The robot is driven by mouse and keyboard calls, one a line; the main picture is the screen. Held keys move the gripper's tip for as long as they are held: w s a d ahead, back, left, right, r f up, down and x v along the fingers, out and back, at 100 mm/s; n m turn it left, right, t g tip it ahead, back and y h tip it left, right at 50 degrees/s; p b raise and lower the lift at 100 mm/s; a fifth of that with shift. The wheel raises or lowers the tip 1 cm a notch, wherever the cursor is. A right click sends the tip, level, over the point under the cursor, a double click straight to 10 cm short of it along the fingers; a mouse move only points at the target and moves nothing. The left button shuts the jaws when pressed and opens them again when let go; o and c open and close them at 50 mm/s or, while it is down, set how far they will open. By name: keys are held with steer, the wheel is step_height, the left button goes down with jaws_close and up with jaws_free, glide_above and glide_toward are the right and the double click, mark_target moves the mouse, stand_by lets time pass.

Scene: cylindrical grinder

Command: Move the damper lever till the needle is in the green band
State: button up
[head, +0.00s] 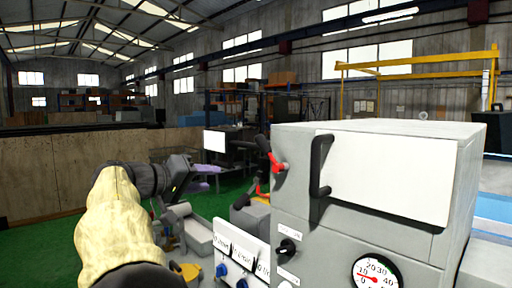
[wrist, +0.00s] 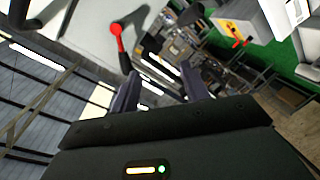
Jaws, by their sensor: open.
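A round white gauge (head: 375,274) with a red needle is on the cabinet front, cut by the lower edge. The needle points left, near the low numbers; no green band shows. My gripper (wrist: 160,82) is open and empty. In the head view it is left of the cabinet, partly hidden.
A black door handle (head: 320,165) and a black knob (head: 288,247) stick out of the cabinet front. A white panel with blue knobs (head: 240,255) stands below left. Another red handle (wrist: 236,38) is farther off. A wooden partition (head: 60,175) runs along the left.

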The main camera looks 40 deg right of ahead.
step_height(320, 180, up, 7)
steer(key=s+a+m+g+h, duration=0.1)
steer(key=a+m+h, duration=0.1)
steer(key=shift+s, duration=0.25)
steer(key=shift+d, duration=0.15)
steer(key=p, duration=0.7)
glide_toward(259, 144)
steer(key=d, duration=0.8)
steer(key=shift+w+d+r, duration=0.1)
steer(key=shift+w, duration=0.15)
steer(key=shift+w+d, duration=0.1)
steer(key=shift+d, duration=0.25)
steer(key=shift+a, duration=0.1)
jaws_close()
